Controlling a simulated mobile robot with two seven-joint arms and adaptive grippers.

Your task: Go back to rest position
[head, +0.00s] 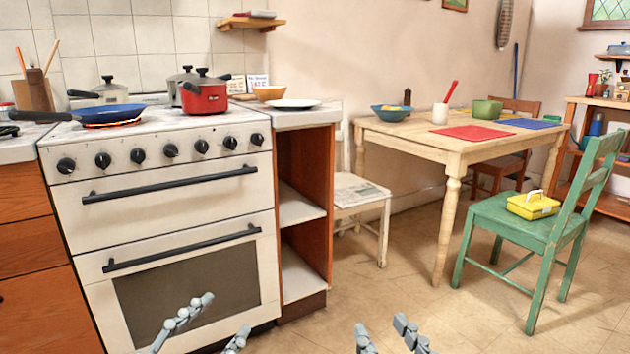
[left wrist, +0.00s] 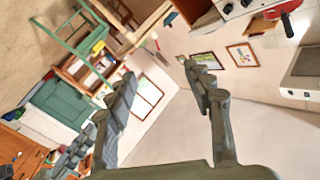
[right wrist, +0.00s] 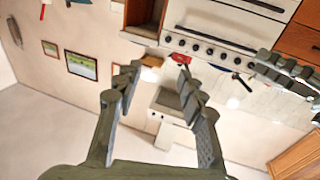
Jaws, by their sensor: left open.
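My left gripper (head: 226,314) is at the bottom of the head view, in front of the oven door, with its fingers spread. In the left wrist view (left wrist: 160,70) its fingers are apart with nothing between them. My right gripper (head: 380,323) is at the bottom middle of the head view, over the floor. In the right wrist view (right wrist: 159,68) its fingers are apart and empty. Neither gripper touches anything that I can see.
The white stove (head: 165,215) stands close at the left, with a blue pan (head: 125,113) on a glowing burner and a red pot (head: 205,98). A wooden table (head: 420,133) and a green chair (head: 520,225) stand at the right. The floor (head: 400,300) between is clear.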

